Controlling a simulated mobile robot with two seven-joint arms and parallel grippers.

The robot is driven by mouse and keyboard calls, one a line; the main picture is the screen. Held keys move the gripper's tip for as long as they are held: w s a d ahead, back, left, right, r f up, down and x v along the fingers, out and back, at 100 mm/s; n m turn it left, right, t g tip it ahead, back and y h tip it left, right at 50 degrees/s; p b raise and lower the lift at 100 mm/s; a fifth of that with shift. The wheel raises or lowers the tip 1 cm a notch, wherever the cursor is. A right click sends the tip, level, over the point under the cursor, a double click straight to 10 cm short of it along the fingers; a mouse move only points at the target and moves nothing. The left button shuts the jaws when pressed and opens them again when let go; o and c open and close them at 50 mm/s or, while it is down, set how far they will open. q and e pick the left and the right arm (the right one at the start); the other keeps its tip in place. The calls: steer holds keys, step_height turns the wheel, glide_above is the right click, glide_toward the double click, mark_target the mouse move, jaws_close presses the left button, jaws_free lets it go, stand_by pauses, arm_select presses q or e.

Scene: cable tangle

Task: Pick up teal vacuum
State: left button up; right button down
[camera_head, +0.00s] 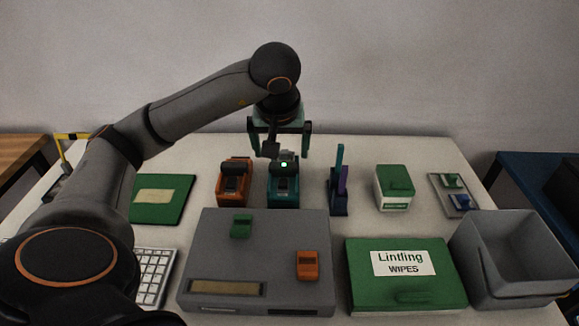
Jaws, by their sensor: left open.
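The teal vacuum (284,193) stands upright on the white table, behind the grey box, with a dark top and a green light on it. My left gripper (280,152) is open and points down just above and behind the teal vacuum. Its green fingers are spread to either side, and nothing shows between them but the vacuum's top below. I cannot tell whether it touches the vacuum. My right gripper is not in view.
An orange device (234,184) stands close left of the vacuum, and a dark holder with upright tools (339,187) stands right. A grey box (255,258) lies in front. A green wipes box (405,282) and grey bin (512,258) are at the front right.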

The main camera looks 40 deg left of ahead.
mark_target(283, 168)
arm_select(q)
steer(key=b+x, duration=0.1)
steer(key=x, duration=0.8)
steer(key=shift+w+f, duration=0.15)
steer(key=shift+f, duration=0.2)
steer(key=shift+r, duration=0.1)
steer(key=c, duration=1.5)
